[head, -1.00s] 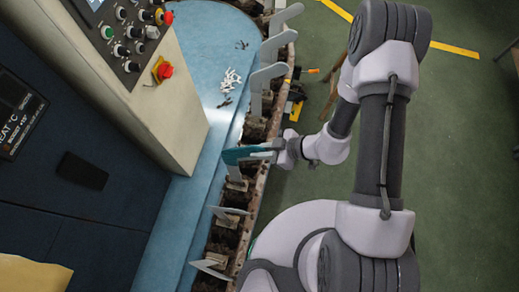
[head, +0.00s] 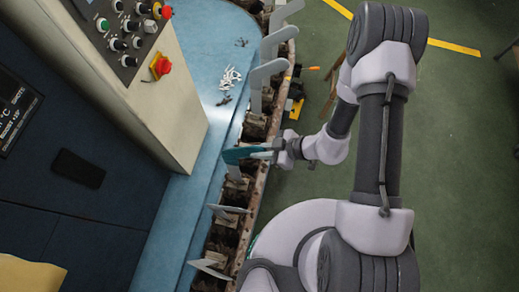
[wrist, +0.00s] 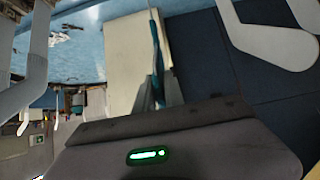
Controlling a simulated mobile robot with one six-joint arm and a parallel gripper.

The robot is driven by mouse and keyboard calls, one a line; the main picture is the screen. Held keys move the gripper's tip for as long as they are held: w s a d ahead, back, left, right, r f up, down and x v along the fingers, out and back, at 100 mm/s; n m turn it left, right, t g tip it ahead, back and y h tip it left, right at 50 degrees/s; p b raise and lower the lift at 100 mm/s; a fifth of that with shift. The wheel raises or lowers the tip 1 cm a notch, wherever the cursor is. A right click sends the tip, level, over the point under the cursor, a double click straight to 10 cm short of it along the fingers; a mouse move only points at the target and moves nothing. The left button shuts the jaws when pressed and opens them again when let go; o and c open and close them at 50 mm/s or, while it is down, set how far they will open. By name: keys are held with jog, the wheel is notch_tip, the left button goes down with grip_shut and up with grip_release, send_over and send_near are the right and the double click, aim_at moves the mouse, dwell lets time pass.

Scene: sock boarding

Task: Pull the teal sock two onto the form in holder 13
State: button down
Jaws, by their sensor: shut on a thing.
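The teal sock (head: 238,155) hangs over the row of holders in the head view, stretched out to the left of my gripper (head: 268,150). My gripper is shut on the sock at its right end. In the wrist view the sock (wrist: 155,45) shows edge-on as a thin teal strip between the fingers of my gripper (wrist: 153,90). A holder (head: 235,174) lies just below the sock in the head view. I cannot tell whether a form is inside the sock, and I cannot read any holder number.
Bare grey forms (head: 266,72) stand in the row above, and others (head: 228,209) tilt in the row below. A control panel (head: 128,38) stands at the upper left. Small white pieces (head: 229,79) lie on the blue top (head: 195,175). Open green floor (head: 460,150) is at right.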

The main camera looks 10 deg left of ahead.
jog(key=shift+f+b, duration=0.45)
jog(key=shift+f, duration=0.25)
jog(key=c, duration=1.3)
grip_release()
jog(key=shift+c, duration=0.2)
jog(key=shift+d, duration=0.1)
jog(key=p+v, duration=0.1)
jog(key=v, duration=1.6)
jog(key=shift+r+p, duration=0.15)
jog(key=shift+p, duration=0.2)
